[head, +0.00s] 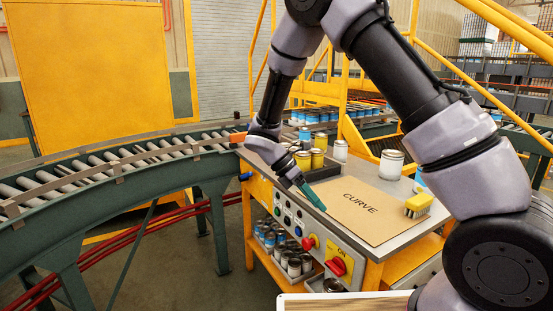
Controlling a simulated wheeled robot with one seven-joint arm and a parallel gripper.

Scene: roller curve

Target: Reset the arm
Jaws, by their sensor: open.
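My arm reaches down from the top right in the head view. My gripper (311,196) hangs over the front left edge of the control table, near the left side of the brown board (365,207) marked CURVE. The gripper is open and I see nothing held in it. I cannot tell whether a fingertip touches the table surface.
The roller conveyor (110,165) curves along the left. On the table stand yellow cans (318,158), white cans (391,164) and a yellow brush (418,205). A red knob (336,266) and buttons line the front panel. Yellow railings rise behind.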

